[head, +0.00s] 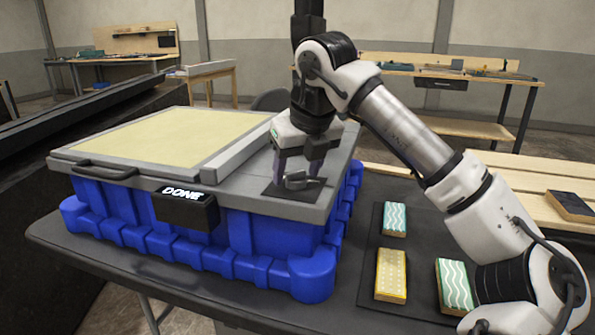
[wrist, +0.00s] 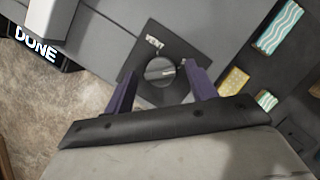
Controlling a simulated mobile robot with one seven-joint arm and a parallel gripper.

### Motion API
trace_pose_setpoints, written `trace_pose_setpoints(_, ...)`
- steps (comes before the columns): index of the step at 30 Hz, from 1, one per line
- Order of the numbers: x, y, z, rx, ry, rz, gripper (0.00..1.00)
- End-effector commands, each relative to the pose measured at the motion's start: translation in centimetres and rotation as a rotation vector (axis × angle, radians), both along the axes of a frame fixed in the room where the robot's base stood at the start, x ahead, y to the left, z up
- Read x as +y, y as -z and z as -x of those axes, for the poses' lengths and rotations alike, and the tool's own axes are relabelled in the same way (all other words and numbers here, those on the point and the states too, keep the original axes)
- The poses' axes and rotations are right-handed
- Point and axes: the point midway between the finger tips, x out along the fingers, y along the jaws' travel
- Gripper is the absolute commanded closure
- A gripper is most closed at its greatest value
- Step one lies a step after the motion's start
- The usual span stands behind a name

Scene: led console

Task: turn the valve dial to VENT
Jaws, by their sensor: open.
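The valve dial (head: 300,182) is a round grey knob with a raised grip, on a dark square plate (head: 272,191) at the right front of the console top. In the wrist view the dial (wrist: 158,70) lies between my fingers, and a label reading VENT (wrist: 154,42) is on the plate beyond it. A pale mark shows at the dial's right side; I cannot tell where the dial points. My gripper (head: 298,171) points down over the dial with its purple fingers apart, one on each side. In the wrist view my gripper (wrist: 161,88) is open; contact cannot be told.
A display (head: 186,208) on the console's front reads DONE. The console has a blue base (head: 262,240), a yellowish panel (head: 165,138) and a front handle (head: 104,171). Several patterned blocks lie on a dark mat (head: 372,262) to the right.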

Motion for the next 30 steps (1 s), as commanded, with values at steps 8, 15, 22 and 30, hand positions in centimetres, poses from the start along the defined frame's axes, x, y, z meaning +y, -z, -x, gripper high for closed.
trace_pose_setpoints(8,0.13,0.5,-0.19,-0.001,-0.001,0.001,0.44)
trace_pose_setpoints(15,0.12,0.47,-0.18,0.0,-0.001,0.0,0.63)
trace_pose_setpoints(22,0.12,0.46,-0.18,0.0,-0.001,0.0,0.87)
trace_pose_setpoints(30,0.08,0.32,-0.2,0.0,-0.043,-0.001,0.88)
